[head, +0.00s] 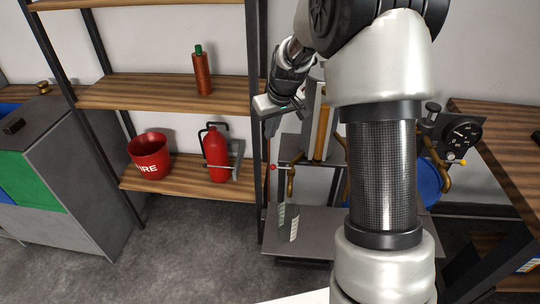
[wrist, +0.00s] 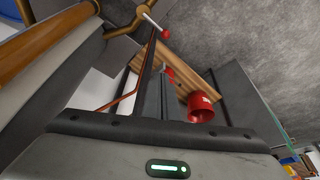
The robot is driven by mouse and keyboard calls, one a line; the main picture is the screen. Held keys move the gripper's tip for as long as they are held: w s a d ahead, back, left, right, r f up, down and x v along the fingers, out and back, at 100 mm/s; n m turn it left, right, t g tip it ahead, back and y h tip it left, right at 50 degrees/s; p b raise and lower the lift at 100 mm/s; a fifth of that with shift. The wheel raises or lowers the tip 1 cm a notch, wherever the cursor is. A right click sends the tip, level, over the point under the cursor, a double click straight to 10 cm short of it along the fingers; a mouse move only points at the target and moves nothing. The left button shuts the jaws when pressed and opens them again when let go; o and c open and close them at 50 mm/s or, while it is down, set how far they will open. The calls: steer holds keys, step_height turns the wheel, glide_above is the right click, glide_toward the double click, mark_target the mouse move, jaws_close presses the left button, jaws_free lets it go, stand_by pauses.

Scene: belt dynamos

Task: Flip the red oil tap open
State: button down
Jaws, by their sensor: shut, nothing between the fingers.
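The oil tap (head: 292,178) is a brass tap with a thin pale lever ending in a red knob (head: 273,167). In the head view the lever sticks out to the left, roughly level. In the wrist view the brass body (wrist: 143,10) is at the top, with the lever and red knob (wrist: 165,34) pointing down and right. My gripper (head: 271,130) is shut and empty. In the head view it appears above the red knob, pointing down, with a visible gap. The depth between them is hard to judge.
A dark shelf post (head: 256,120) stands just left of the tap. The shelves hold a red fire bucket (head: 149,156), a red extinguisher (head: 216,153) and a rust-coloured bottle (head: 202,72).

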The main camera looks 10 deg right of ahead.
step_height(320, 180, down, 10)
steer(key=b, duration=0.1)
steer(key=shift+s, duration=0.25)
stand_by(0.4)
